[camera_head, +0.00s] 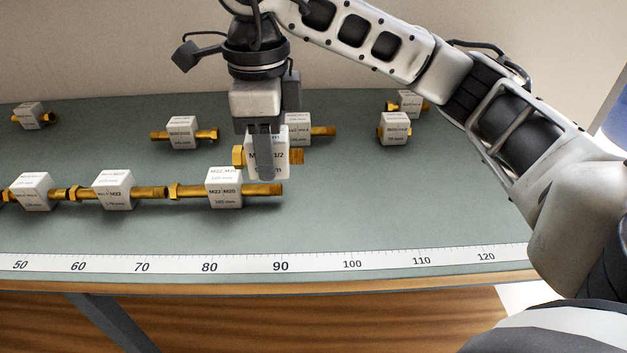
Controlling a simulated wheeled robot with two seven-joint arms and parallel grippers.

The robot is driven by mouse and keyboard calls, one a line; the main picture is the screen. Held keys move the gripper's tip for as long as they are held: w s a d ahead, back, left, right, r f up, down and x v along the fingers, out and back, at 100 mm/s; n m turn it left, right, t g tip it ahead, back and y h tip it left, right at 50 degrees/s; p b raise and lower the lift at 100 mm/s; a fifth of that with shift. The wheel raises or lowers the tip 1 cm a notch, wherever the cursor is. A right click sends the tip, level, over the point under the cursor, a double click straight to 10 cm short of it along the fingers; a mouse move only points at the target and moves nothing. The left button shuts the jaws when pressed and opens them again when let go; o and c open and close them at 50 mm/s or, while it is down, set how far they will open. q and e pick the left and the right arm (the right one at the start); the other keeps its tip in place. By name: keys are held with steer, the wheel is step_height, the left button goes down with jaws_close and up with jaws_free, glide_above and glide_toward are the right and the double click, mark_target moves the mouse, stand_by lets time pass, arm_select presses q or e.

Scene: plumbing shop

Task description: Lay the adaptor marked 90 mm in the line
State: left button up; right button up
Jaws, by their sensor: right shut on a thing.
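My right gripper (265,150) points down and is shut on an adaptor (283,158), a white block with brass ends. A finger covers part of its label; "1/2" shows but I cannot read its length. The held adaptor shows just behind and right of the line's right-hand block; I cannot tell its exact height above the bench. The line runs along the front: a left adaptor (35,191), a middle adaptor (113,190) and a right adaptor marked M22 M20 (224,187), whose brass end reaches about 90 on the scale. My left gripper is out of view.
A ruler strip (352,264) runs along the front edge of the green bench (400,210). Loose adaptors stand behind: far left (31,113), left of centre (182,131), behind my gripper (299,125), and two at right (394,128) (410,101). Bench right of the line is clear.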

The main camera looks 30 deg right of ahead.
glide_above(316, 198)
steer(key=a, duration=0.1)
step_height(316, 198, down, 6)
steer(key=shift+s+a+f, duration=0.1)
steer(key=shift+s, duration=0.05)
steer(key=shift+d+f, duration=0.4)
steer(key=shift+f, duration=0.05)
steer(key=shift+d+f, duration=0.2)
steer(key=shift+f, duration=1.55)
steer(key=shift+f+b, duration=0.25)
steer(key=shift+b, duration=0.15)
steer(key=o, duration=1)
steer(key=shift+r, duration=0.1)
steer(key=shift+o, duration=0.2)
